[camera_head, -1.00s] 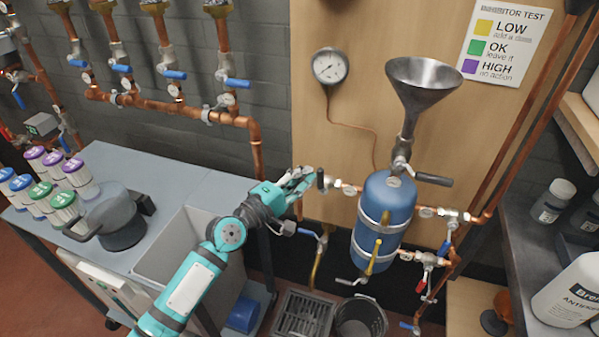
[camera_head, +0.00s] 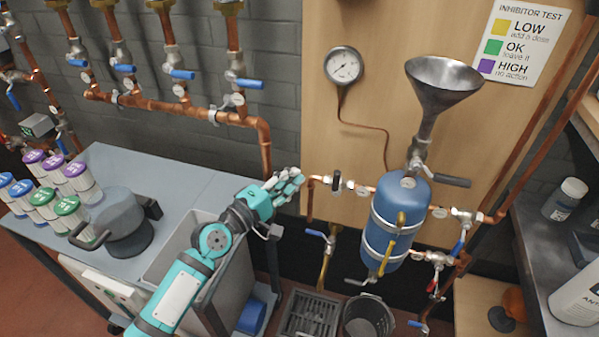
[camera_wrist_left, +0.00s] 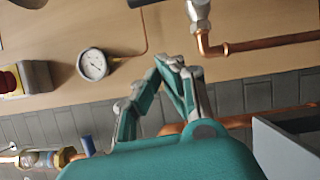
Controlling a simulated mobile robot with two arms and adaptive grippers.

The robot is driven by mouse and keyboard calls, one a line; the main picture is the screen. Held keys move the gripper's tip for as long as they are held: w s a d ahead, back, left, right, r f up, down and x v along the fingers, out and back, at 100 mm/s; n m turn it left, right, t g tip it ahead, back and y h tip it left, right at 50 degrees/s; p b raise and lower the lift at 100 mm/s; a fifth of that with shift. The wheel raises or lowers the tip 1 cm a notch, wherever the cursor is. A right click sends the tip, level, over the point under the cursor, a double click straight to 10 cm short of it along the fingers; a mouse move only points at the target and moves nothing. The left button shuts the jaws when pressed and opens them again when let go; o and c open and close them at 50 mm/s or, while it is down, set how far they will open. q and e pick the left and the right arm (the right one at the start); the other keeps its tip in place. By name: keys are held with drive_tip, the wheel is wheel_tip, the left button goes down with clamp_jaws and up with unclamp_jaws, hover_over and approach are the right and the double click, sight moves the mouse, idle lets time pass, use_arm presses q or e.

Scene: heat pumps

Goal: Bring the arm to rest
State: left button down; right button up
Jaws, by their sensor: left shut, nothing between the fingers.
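My left arm is teal and grey and reaches up from the bottom of the head view. Its gripper (camera_head: 291,181) is shut and empty, in front of the left edge of the wooden board (camera_head: 345,130). The fingertips are just left of a dark valve handle (camera_head: 336,181) on the copper pipe, with a small gap in the picture. In the left wrist view the gripper (camera_wrist_left: 172,64) shows with its fingertips together and nothing between them. My right gripper is not in view.
A blue dosing vessel (camera_head: 384,231) with a steel funnel (camera_head: 438,87) hangs on the board. A gauge (camera_head: 343,66) is above left. A grey trolley (camera_head: 184,188) carries several capped bottles and a grey pot (camera_head: 122,216). A black bucket (camera_head: 366,318) stands below the vessel.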

use_arm(q)
drive_tip(key=v, duration=0.6)
drive_tip(key=s+f+m+g+y, duration=0.45)
drive_tip(key=s+f+m, duration=0.35)
drive_tip(key=s+f, duration=0.45)
drive_tip(key=s+a+f+m+g+y, duration=0.2)
drive_tip(key=s+a+f+g+y, duration=0.15)
drive_tip(key=s+a, duration=0.4)
drive_tip(key=s+a+f+m+g+y, duration=0.2)
drive_tip(key=s+a+y, duration=0.3)
drive_tip(key=s, duration=0.4)
wheel_tip(320, 180, down, 25)
drive_tip(key=s+a+g, duration=0.1)
drive_tip(key=a, duration=0.1)
drive_tip(key=s+a+f+g, duration=0.1)
drive_tip(key=s+a+f, duration=0.1)
drive_tip(key=s+f, duration=1.4)
drive_tip(key=shift+s+a+m+p, duration=0.4)
drive_tip(key=shift+s, duration=0.3)
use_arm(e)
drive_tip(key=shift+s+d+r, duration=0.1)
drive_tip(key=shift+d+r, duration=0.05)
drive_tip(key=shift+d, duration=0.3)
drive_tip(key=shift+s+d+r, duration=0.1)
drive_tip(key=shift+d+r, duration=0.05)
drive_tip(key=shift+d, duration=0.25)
